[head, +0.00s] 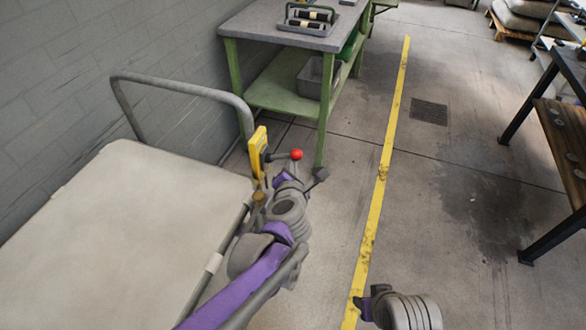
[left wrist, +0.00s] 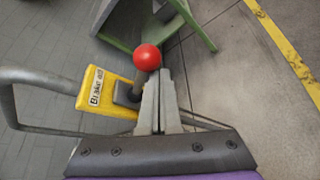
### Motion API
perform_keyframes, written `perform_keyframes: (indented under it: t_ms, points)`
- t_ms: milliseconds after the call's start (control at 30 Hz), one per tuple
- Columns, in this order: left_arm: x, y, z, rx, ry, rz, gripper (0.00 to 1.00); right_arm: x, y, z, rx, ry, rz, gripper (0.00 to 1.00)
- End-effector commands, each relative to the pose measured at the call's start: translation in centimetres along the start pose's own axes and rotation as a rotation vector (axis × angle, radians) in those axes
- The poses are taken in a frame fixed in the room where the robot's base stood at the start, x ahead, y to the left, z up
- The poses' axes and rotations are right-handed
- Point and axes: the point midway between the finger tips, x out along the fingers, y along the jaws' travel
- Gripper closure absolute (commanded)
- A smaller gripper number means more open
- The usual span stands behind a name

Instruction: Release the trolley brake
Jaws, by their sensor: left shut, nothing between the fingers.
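The trolley (head: 120,230) stands at the left with a pale flat deck and a grey tube handle (head: 180,85). A yellow brake housing (head: 257,150) sits at its right edge. A lever with a red ball knob (head: 296,154) sticks out of the housing to the right. In the left wrist view the red knob (left wrist: 147,57) is just beyond my fingertips, and the labelled yellow housing (left wrist: 108,92) is to their left. My left gripper (left wrist: 160,75) is shut and empty, close by the lever; I cannot tell if it touches. My right gripper (head: 366,300) is at the bottom right, away from the trolley.
A green-legged workbench (head: 290,40) stands behind the trolley, with a grey bin (head: 317,77) on its lower shelf. A yellow floor line (head: 384,170) runs past on the right. A dark-legged table (head: 562,130) is at the far right. The floor between is clear.

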Motion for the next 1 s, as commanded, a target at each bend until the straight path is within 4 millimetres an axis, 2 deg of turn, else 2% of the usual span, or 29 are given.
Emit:
perform_keyframes:
  t_ms: [1000]
  points:
    - [-0.57,1.13,0.63,0.004,0.0,0.004,1.0,-0.81,0.0,-0.27,0.0,0.003,0.0,0.56]
